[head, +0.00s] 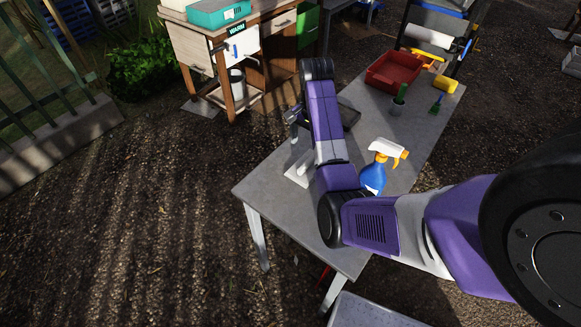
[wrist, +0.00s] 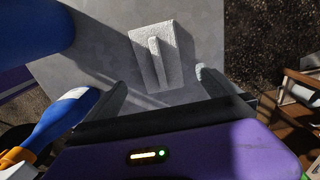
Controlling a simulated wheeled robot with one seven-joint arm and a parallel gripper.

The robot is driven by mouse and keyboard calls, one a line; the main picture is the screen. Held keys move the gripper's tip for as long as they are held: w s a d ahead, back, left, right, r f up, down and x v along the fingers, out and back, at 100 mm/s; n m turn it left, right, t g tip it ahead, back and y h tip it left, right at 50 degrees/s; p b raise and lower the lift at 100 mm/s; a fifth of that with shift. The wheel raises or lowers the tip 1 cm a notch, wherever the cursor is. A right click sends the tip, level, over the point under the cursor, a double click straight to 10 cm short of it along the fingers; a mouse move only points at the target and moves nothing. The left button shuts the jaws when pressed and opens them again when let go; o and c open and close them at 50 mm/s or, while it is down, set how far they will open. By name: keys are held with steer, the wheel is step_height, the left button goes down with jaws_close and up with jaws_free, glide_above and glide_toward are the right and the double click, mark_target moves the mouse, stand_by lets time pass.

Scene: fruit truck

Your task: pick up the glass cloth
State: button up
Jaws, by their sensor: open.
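The glass cloth is a white folded piece with a raised ridge along its middle. It lies flat on the grey table (head: 262,188). The cloth (wrist: 168,58) shows in the upper middle of the wrist view, and partly behind my arm in the head view (head: 297,177). My gripper (wrist: 160,86) is open, with nothing between its fingers. Its two dark fingers point towards the cloth, one on each side in the picture, and appear apart from it.
A blue spray bottle (head: 373,178) with a white and orange head stands right of my arm; it also shows at lower left in the wrist view (wrist: 62,118). A red tray (head: 393,70) lies at the table's far end. A wooden cart (head: 228,55) stands beyond.

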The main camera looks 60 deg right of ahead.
step_height(320, 180, down, 7)
steer(key=shift+a+f+p, duration=0.15)
steer(key=shift+f+p, duration=0.05)
steer(key=shift+p, duration=0.45)
steer(key=shift+c, duration=0.4)
steer(key=c, duration=1.2)
steer(key=shift+r, duration=0.1)
step_height(320, 180, up, 14)
steer(key=p, duration=0.4)
step_height(320, 180, up, 6)
glide_above(309, 160)
